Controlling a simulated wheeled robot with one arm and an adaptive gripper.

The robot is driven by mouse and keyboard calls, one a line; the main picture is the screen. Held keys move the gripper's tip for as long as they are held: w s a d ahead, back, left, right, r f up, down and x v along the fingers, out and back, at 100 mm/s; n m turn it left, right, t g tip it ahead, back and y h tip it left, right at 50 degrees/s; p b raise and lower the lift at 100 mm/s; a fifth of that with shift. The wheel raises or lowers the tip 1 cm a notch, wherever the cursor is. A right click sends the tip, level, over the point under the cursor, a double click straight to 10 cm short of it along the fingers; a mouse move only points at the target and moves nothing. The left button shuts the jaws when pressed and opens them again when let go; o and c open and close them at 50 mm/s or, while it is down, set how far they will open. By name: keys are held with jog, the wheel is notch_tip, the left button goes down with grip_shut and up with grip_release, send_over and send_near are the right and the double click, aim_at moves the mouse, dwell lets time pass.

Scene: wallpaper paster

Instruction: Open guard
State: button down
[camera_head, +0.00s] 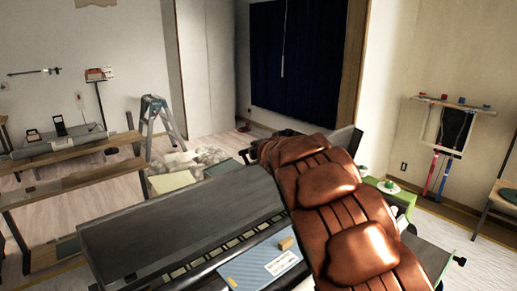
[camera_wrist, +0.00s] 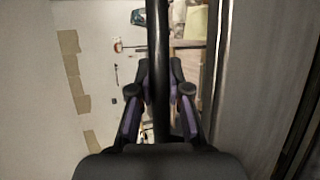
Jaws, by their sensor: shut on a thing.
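The wallpaper paster (camera_head: 175,225) stands in front of me in the head view, with a long flat grey top that looks like its guard. I cannot tell from this view whether the guard is raised. In the wrist view my gripper (camera_wrist: 160,92) has its two fingers on either side of a dark round bar (camera_wrist: 158,45) and is shut on it. The bar runs from the top of the picture down between the fingers. In the head view my brown padded arm hides the gripper and the machine's right end.
A blue striped sheet (camera_head: 262,264) with a small tan block (camera_head: 286,243) lies at the machine's front. A stepladder (camera_head: 158,122) and a wooden bench (camera_head: 75,180) stand at the left. A green stand (camera_head: 391,190) is right of my arm.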

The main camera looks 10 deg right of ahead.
jog(key=shift+a+r, duration=0.15)
jog(key=shift+r, duration=0.05)
jog(key=c, duration=1.1)
grip_release()
jog(key=shift+f, duration=0.1)
jog(key=shift+s, duration=0.15)
jog(key=v, duration=1.1)
jog(key=shift+s, duration=0.35)
